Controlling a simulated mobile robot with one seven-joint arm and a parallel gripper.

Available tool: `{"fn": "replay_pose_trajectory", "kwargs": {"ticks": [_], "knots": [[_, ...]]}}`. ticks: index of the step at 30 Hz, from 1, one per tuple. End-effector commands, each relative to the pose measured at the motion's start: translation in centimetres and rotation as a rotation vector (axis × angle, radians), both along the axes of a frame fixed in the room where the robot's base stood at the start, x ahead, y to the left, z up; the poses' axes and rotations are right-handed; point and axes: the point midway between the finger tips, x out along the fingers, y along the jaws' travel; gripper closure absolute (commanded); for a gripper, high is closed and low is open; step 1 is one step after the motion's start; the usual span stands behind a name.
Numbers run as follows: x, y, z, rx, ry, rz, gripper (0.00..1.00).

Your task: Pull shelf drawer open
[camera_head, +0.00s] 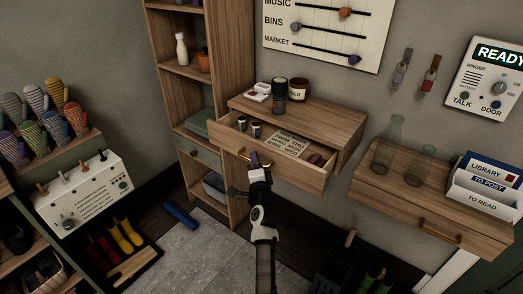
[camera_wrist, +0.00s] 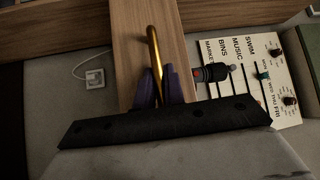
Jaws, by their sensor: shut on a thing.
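The wooden wall shelf (camera_head: 315,112) has a drawer (camera_head: 290,176) that stands out from it, so its inside shows. Two small cylinders (camera_head: 249,127), a printed card (camera_head: 285,145) and a small dark reddish thing lie in the drawer. My gripper (camera_head: 257,162) is at the middle of the drawer's front, shut on the brass handle (camera_head: 242,153). In the wrist view the handle (camera_wrist: 153,45) runs between the purple fingertips of my gripper (camera_wrist: 159,88). The fingers hide part of the handle.
A dark jar (camera_head: 279,90), a brown jar (camera_head: 299,88) and a white box (camera_head: 257,92) stand on the shelf top. A tall shelf unit (camera_head: 220,60) is close on the left. A second shelf (camera_head: 395,196) with glass bottles and a letter rack (camera_head: 485,190) is at right.

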Motion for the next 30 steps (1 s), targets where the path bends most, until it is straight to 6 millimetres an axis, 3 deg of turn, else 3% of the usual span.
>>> {"fn": "replay_pose_trajectory", "kwargs": {"ticks": [6,16,17,21,30], "knots": [[-2.2,1.5,0.3,-0.001,0.001,0.001,1.0],[-2.3,1.6,0.1,-0.001,0.0,0.0,1.0],[-2.3,1.6,0.1,-0.001,0.0,0.0,0.87],[-2.3,1.6,0.1,-0.001,0.0,0.0,0.68],[-2.4,1.6,0.1,-0.001,0.0,0.001,0.67]]}}
